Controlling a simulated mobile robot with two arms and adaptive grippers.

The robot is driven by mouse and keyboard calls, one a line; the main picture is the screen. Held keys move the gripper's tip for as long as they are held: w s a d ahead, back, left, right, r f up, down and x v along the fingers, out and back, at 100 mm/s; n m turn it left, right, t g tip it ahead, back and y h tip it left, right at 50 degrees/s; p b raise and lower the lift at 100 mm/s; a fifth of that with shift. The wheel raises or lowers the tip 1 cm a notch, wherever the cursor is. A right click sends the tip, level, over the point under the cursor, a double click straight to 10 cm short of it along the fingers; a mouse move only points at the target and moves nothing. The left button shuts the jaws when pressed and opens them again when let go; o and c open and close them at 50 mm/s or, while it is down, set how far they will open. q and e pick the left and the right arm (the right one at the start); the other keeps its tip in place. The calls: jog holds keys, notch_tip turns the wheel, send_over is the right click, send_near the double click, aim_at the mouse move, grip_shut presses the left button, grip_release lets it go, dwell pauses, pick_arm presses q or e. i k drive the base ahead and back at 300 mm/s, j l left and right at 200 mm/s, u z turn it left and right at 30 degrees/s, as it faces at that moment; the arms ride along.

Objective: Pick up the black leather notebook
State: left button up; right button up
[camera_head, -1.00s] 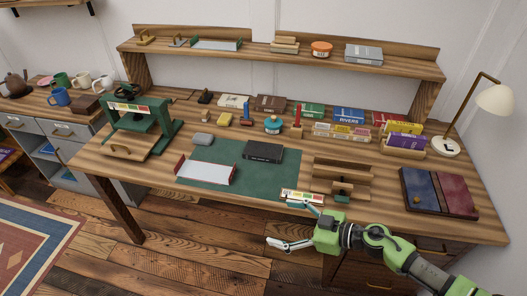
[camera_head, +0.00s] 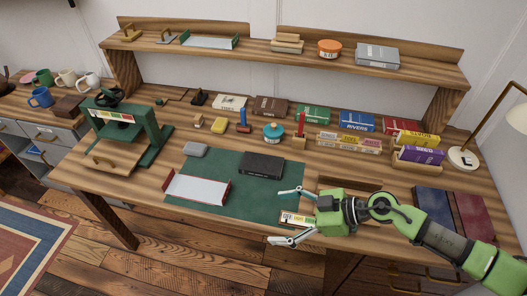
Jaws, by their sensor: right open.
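The black leather notebook (camera_head: 262,165) lies flat on the green mat (camera_head: 215,205), near the mat's back right part. My right gripper (camera_head: 287,216) is open and empty. It is over the front edge of the desk, in front of and a little right of the notebook, and apart from it. Its fingers point left. My left gripper is not in view.
A white tray with red ends (camera_head: 198,188) and a grey item (camera_head: 195,149) are left of the notebook. A green press (camera_head: 125,135) stands further left. Books and small items line the back, under a raised shelf (camera_head: 280,58). A lamp (camera_head: 518,113) is at right.

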aim_at(253, 164)
jog(key=i+l, duration=0.1)
jog(key=i, duration=0.35)
jog(key=i+l, duration=0.15)
jog(key=i, duration=0.3)
